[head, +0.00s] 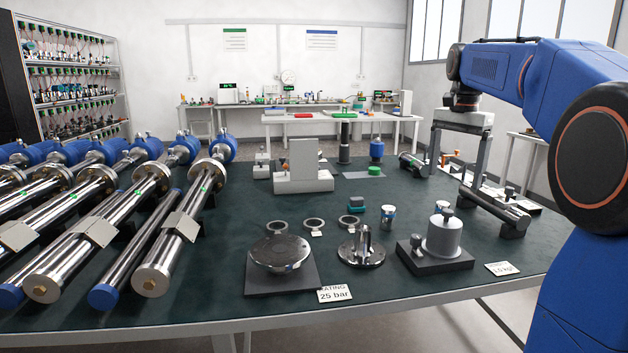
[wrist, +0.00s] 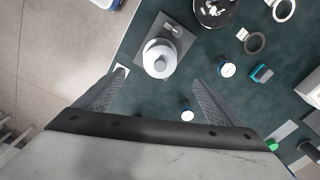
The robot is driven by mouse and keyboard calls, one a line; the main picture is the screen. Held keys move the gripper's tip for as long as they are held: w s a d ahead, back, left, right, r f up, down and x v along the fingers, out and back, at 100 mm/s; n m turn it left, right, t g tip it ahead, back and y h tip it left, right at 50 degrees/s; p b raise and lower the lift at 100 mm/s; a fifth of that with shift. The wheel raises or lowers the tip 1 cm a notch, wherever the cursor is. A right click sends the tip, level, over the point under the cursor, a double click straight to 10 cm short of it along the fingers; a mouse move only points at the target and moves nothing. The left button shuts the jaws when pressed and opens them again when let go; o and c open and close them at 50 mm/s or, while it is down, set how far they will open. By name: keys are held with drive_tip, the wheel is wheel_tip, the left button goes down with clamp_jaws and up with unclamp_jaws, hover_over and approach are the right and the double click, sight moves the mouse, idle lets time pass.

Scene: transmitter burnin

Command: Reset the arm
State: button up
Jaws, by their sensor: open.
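My gripper (head: 452,178) hangs from my blue arm at the right of the head view, fingers pointing down above the right part of the dark green bench top (head: 350,200). It is open, and I see nothing held between its fingers. The wrist view shows the two dark fingers spread wide (wrist: 158,80), with the bench below. A steel cylinder weight on a dark base (head: 443,238) stands nearer the front; it also shows in the wrist view (wrist: 160,58). A lying metal cylinder on supports (head: 495,208) is near the gripper in the head view.
Several long steel transmitters with blue heads (head: 205,190) fill the bench's left side. A round plate (head: 280,253), a flange with upright posts (head: 361,247) and rings (head: 314,224) occupy the front middle. A grey block fixture (head: 304,170) stands behind. A white card (head: 502,268) lies near the right edge.

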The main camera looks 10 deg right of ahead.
drive_tip(key=s+a+f+n+t, duration=0.1)
drive_tip(key=s+a+f+n, duration=0.3)
drive_tip(key=s, duration=0.4)
drive_tip(key=s+a+f+n+t, duration=0.1)
drive_tip(key=s+a+f+n, duration=0.2)
drive_tip(key=s+a+f, duration=0.3)
drive_tip(key=s+a+f+n+t, duration=0.1)
drive_tip(key=s+a+f+n, duration=0.1)
drive_tip(key=s+f, duration=0.5)
drive_tip(key=s+a+f+n+t, duration=0.1)
drive_tip(key=s+a+f+n, duration=0.2)
drive_tip(key=s+f, duration=0.5)
drive_tip(key=shift+s+a+f+n+t, duration=0.15)
drive_tip(key=shift+s+a+n+t, duration=0.05)
drive_tip(key=shift+s+n+t, duration=0.25)
drive_tip(key=shift+c, duration=0.3)
